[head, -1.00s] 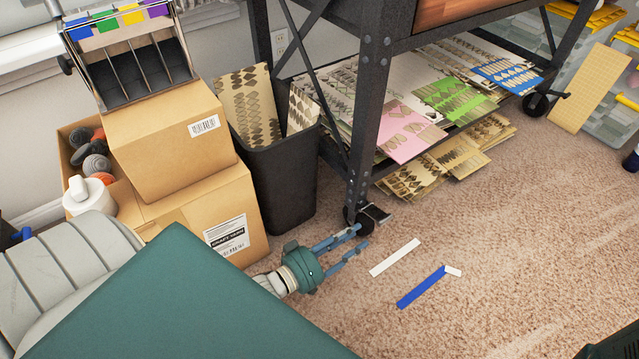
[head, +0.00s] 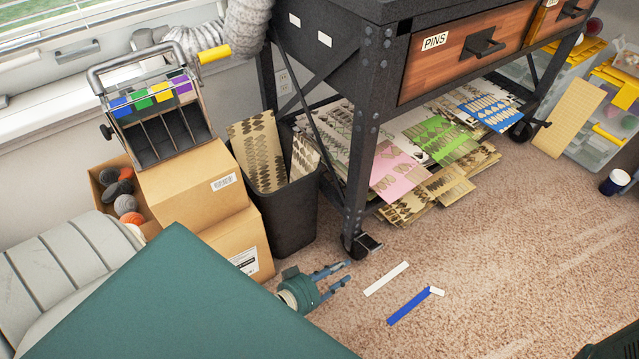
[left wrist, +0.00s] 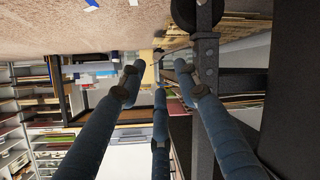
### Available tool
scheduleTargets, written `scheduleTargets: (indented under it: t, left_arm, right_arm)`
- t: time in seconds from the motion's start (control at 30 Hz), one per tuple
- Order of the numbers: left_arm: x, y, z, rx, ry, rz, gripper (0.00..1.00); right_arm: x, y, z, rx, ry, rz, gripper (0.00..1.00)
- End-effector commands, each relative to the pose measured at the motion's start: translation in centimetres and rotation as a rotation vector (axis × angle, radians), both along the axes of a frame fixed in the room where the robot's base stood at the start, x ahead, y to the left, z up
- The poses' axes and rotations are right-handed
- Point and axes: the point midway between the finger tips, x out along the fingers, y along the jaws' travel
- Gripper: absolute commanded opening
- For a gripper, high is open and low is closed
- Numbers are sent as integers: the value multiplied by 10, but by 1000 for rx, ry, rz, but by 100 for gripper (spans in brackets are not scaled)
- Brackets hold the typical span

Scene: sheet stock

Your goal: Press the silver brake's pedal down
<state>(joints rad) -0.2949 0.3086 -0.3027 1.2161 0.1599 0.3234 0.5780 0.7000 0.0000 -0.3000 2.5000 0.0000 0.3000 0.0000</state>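The silver brake's pedal (head: 370,243) is a small plate that sticks out from the caster at the foot of the black table's front leg (head: 354,200), just above the carpet. My left gripper (head: 345,272) is low over the carpet, just below and left of the pedal in the head view, and appears apart from it. In the left wrist view its fingers (left wrist: 159,68) are spread with nothing between them. A dark caster wheel (left wrist: 186,14) shows at the top there; I cannot make out the pedal in that view.
A black bin (head: 285,218) and stacked cardboard boxes (head: 200,190) stand left of the leg. A white strip (head: 386,279) and a blue strip (head: 408,307) lie on the carpet to the right. Patterned sheets (head: 400,165) fill the low shelf. Carpet at right is mostly free.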

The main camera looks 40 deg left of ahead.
Motion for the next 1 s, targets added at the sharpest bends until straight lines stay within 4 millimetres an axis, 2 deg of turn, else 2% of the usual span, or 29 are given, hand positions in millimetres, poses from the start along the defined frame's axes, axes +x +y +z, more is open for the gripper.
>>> scheduleTargets:
  t: [0.03, 0.57, 1.0]
  left_arm:
    - [-4, -1, 11, 15, 14, -2, 33]
    - [-44, -4, 35, 201, 157, -54, 33]
    - [-86, -11, 59, 340, 284, -127, 33]
  right_arm:
    - [0, 0, 18, 0, 0, 0, 40]
    - [0, 0, 105, 0, 0, 0, 40]
    - [0, 0, 177, 0, 0, 0, 40]
